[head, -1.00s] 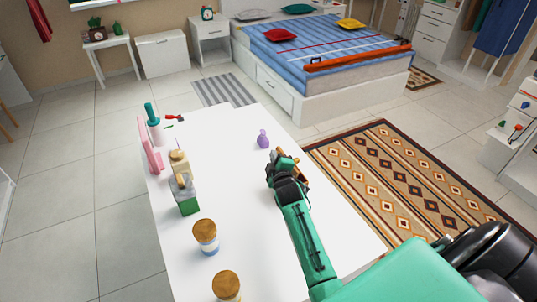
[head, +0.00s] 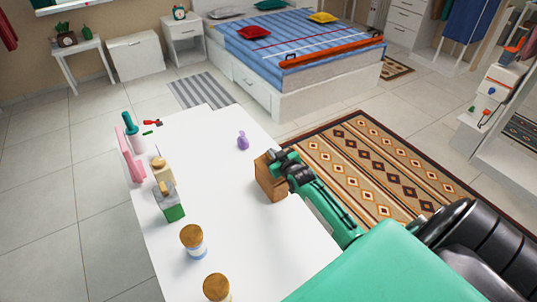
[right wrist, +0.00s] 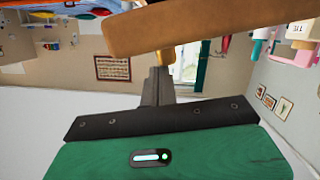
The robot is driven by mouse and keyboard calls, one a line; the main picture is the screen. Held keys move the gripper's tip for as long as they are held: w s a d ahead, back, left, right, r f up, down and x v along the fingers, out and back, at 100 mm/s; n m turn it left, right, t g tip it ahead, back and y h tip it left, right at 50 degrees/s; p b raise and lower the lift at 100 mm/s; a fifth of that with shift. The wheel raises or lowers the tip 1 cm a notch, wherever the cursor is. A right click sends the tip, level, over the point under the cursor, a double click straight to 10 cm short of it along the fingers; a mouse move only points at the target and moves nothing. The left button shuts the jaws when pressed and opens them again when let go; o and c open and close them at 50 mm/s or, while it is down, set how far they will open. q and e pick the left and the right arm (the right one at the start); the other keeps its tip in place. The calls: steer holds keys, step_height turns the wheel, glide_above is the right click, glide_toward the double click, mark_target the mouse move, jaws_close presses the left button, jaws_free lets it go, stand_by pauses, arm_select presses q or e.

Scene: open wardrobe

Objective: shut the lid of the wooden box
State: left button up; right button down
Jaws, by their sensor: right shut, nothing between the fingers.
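The wooden box (head: 268,180) is a small brown block shape on the right edge of the white table, in the head view. My right gripper (head: 280,157) is at its upper right side, shut and empty, and covers part of it. In the right wrist view a broad wooden board (right wrist: 215,25), part of the box, crosses the top close to the dark fingers (right wrist: 163,80). I cannot tell whether the fingers touch it, or at what angle the lid stands. My left gripper is not in view.
The white table (head: 215,210) has free room in the middle. A small purple bottle (head: 243,140) stands behind the box. Two jars with brown lids (head: 193,237) stand at the front, and several items, including a pink one (head: 131,160), line the left edge.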

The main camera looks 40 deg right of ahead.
steer(key=shift+d+f+m+y, duration=0.3)
steer(key=shift+d+f+m, duration=0.15)
steer(key=shift+m, duration=0.05)
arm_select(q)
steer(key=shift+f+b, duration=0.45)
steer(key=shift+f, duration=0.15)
arm_select(e)
steer(key=shift+d+f, duration=0.2)
steer(key=shift+d, duration=0.15)
step_height(320, 180, up, 4)
steer(key=p, duration=0.3)
steer(key=shift+w, duration=0.1)
steer(key=v, duration=0.1)
steer(key=b+v, duration=0.1)
steer(key=v, duration=0.2)
steer(key=shift+f, duration=0.25)
arm_select(q)
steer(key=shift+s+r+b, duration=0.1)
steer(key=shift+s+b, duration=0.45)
steer(key=shift+b, duration=0.4)
arm_select(e)
steer(key=v, duration=0.6)
